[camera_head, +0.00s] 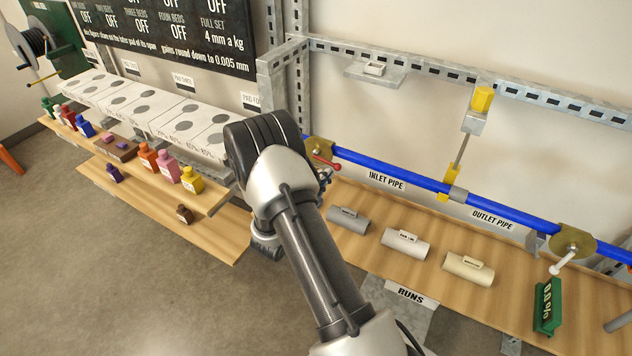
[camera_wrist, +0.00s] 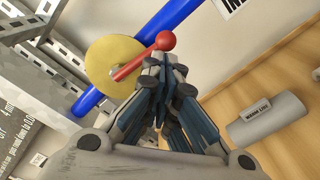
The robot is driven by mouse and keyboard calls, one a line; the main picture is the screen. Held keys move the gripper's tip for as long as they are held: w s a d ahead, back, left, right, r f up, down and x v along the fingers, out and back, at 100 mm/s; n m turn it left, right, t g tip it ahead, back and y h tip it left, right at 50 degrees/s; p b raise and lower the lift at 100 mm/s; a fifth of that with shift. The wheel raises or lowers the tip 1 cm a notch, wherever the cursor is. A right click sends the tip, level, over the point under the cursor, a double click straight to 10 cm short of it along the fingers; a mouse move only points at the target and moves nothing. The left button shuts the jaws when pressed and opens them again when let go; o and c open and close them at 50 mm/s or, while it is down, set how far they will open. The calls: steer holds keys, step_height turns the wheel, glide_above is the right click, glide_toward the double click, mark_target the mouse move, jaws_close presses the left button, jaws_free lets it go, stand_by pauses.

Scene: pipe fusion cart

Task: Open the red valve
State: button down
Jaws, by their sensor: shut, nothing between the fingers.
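The red valve handle (camera_head: 325,163) is a short lever with a ball end, on a brass-coloured round plate at the left end of the blue inlet pipe (camera_head: 372,172). In the wrist view the red lever (camera_wrist: 146,57) crosses the yellow disc (camera_wrist: 106,66), its ball up and to the right. My gripper (camera_wrist: 168,75) is shut and empty, its fingertips close below the red lever. I cannot tell whether they touch it. In the head view my arm's end hides most of the gripper and part of the valve plate.
Three pipe pieces lie on the wooden shelf: a grey one (camera_head: 347,219), a white one (camera_head: 405,243) and a cream one (camera_head: 468,268). A second valve with a white handle (camera_head: 565,261) is at the right. Coloured bottles (camera_head: 167,165) stand on the left shelf.

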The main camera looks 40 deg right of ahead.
steer(key=shift+s+d+r+b, duration=0.15)
steer(key=shift+d+r+b, duration=0.1)
steer(key=shift+r, duration=0.1)
steer(key=shift+s+d+r+b, duration=0.1)
steer(key=shift+s+r+b, duration=0.05)
steer(key=shift+r+b, duration=0.15)
